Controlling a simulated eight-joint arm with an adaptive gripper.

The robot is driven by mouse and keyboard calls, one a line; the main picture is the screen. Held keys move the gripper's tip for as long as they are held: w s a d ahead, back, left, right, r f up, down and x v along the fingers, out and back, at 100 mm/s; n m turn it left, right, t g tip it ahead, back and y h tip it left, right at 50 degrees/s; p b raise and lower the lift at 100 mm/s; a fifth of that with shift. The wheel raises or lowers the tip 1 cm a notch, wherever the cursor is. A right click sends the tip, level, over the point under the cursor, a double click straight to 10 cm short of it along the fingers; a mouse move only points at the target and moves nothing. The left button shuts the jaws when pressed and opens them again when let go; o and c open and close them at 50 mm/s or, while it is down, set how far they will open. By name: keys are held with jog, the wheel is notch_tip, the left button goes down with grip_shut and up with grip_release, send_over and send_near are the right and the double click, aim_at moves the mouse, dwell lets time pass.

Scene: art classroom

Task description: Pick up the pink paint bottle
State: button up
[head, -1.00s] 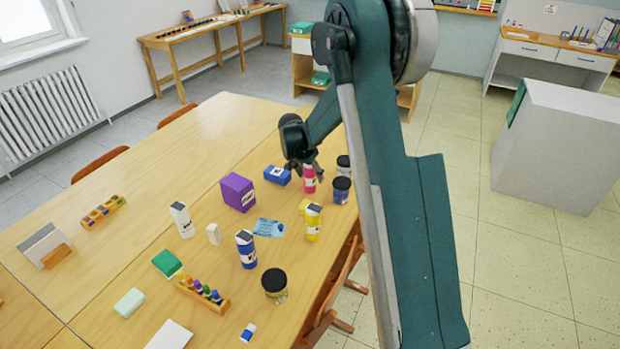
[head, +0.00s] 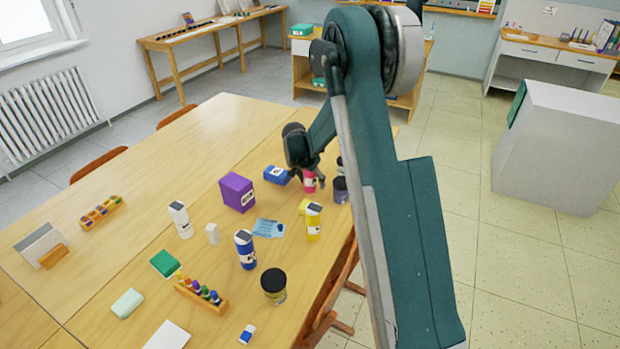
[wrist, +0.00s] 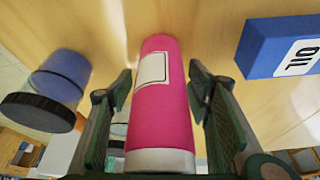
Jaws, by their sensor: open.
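The pink paint bottle (head: 309,182) stands on the wooden table near its right edge, partly hidden by my gripper in the head view. In the wrist view the pink bottle (wrist: 160,105) fills the middle, with a white label and a pale cap end toward the camera. My gripper (wrist: 160,95) is open, with one finger on each side of the bottle. A narrow gap shows on the left; on the right the finger is very close, and I cannot tell whether it touches. In the head view my gripper (head: 307,175) is down at the bottle.
A blue box (head: 277,175) lies just left of the bottle; it also shows in the wrist view (wrist: 285,45). A dark-lidded blue jar (head: 341,190) stands close on the right. A yellow bottle (head: 314,222) and a purple box (head: 237,192) stand nearer the front.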

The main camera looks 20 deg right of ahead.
jog(key=c, duration=1.2)
jog(key=shift+r, duration=0.1)
jog(key=shift+c, duration=0.2)
jog(key=shift+r+p, duration=1.15)
jog(key=shift+r, duration=3.8)
